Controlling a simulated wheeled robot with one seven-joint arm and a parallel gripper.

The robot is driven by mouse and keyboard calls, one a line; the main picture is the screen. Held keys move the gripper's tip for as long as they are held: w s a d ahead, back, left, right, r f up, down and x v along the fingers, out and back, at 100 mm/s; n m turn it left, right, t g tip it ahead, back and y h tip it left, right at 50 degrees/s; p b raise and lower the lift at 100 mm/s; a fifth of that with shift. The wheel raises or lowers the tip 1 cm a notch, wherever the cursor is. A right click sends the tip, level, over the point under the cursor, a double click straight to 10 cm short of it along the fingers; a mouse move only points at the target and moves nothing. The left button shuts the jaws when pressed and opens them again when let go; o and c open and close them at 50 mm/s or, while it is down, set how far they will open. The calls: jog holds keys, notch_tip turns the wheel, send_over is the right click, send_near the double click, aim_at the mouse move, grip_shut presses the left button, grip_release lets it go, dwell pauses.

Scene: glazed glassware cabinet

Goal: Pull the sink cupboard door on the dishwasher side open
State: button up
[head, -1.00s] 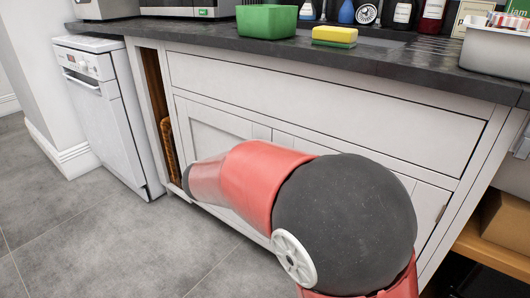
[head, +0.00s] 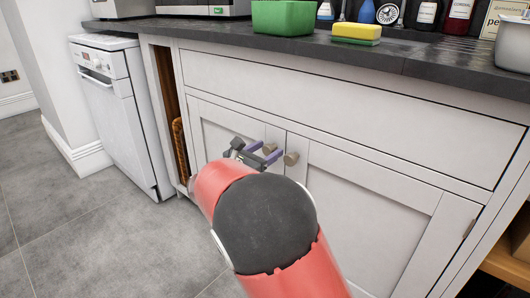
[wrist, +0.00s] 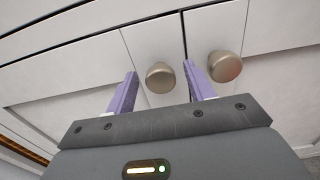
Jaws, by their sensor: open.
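The sink cupboard's dishwasher-side door (head: 225,128) is the left of two white doors and is shut. Its round metal knob (head: 269,149) is near its upper right corner. My gripper (head: 263,153) is open at this knob. In the wrist view the dishwasher-side knob (wrist: 160,78) shows between the purple fingers of my gripper (wrist: 159,70), not gripped. The right finger lies near the gap between the doors. The other door (head: 370,200) is shut, with its knob (head: 291,158) just right of my gripper; that knob also shows in the wrist view (wrist: 226,66). My arm hides the doors' lower part.
The white dishwasher (head: 112,110) stands at the left, past a narrow open slot holding a wicker basket (head: 180,148). The dark worktop (head: 300,45) overhangs above, with a green tub (head: 283,17) and a sponge (head: 356,33). Grey floor (head: 80,225) is clear at the left.

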jog(key=shift+c, duration=0.4)
grip_shut()
